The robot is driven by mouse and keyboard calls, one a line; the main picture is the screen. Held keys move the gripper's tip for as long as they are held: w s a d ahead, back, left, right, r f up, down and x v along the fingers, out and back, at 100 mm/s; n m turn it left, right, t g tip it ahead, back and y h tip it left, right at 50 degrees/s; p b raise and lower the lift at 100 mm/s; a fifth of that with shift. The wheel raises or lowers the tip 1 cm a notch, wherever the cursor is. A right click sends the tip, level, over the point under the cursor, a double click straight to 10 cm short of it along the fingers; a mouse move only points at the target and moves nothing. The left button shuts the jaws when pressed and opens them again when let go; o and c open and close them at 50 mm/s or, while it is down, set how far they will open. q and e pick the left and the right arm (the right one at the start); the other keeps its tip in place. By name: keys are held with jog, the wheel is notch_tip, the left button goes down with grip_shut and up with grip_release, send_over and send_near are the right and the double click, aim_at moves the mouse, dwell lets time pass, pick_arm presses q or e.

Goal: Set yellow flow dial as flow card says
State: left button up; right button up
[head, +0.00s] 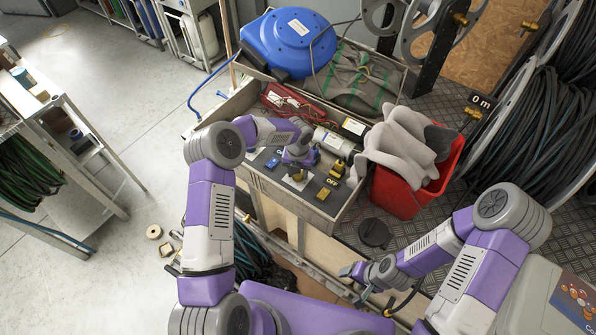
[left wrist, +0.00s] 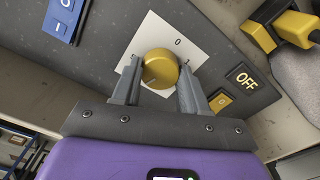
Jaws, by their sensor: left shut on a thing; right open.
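The yellow flow dial (left wrist: 160,67) sits on a white scale plate (left wrist: 150,33) with a 0 and a 1 legible, on a grey panel. My left gripper (left wrist: 158,84) is shut on the dial, one finger on each side of it. In the head view my left gripper (head: 298,175) reaches down to the panel and mostly hides the dial. I cannot tell which mark the dial points at. I cannot make out a readable flow card. My right gripper (head: 356,284) is open and empty, low in front of the bench, away from the panel.
Beside the dial are a blue switch (left wrist: 65,18), a small yellow switch (left wrist: 221,101), an OFF label (left wrist: 242,77) and a yellow lever valve (left wrist: 285,32). A red bin (head: 400,193) with grey cloth stands right of the panel. A blue hose reel (head: 289,44) stands behind.

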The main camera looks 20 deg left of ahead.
pick_arm(q)
jog(key=o, duration=1.1)
jog(key=shift+c, duration=0.2)
notch_tip(320, 180, up, 8)
jog(key=shift+f+p, duration=0.2)
jog(key=shift+p, duration=0.35)
